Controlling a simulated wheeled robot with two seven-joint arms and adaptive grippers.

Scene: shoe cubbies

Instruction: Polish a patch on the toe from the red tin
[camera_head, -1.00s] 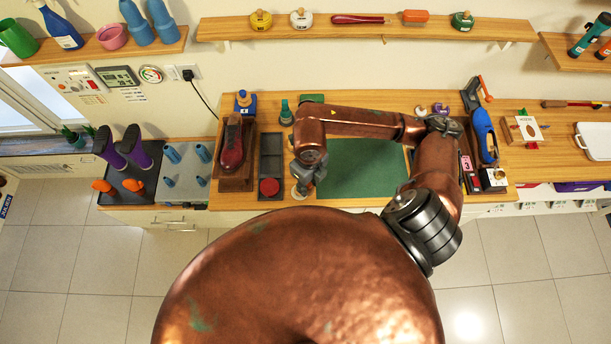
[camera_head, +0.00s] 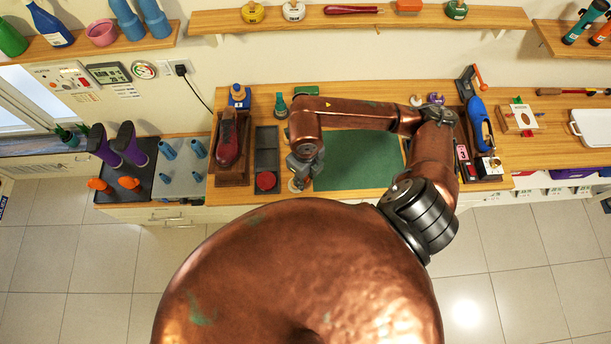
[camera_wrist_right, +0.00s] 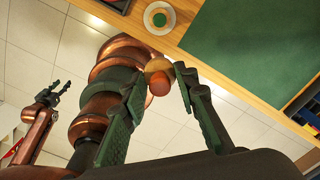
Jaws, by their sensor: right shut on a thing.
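A dark red shoe (camera_head: 229,140) sits on a wooden stand at the left of the bench. The red tin (camera_head: 266,181) is at the front end of a dark compartment tray (camera_head: 266,137) right of the shoe. My right gripper (camera_head: 300,172) is over the bench's front edge, right of the red tin. In the wrist view its fingers (camera_wrist_right: 160,82) are shut on a small round wooden-handled applicator (camera_wrist_right: 158,66) with a brownish end. My left gripper (camera_wrist_right: 52,92) shows at the left of the wrist view, empty with its fingers apart; it is hidden in the head view.
A white round dish with a green centre (camera_wrist_right: 160,18) stands at the bench edge near my right gripper. A green mat (camera_head: 358,160) covers the middle. A green bottle-shaped item (camera_head: 281,106) and a blue stand (camera_head: 239,96) are behind. Tools crowd the right end.

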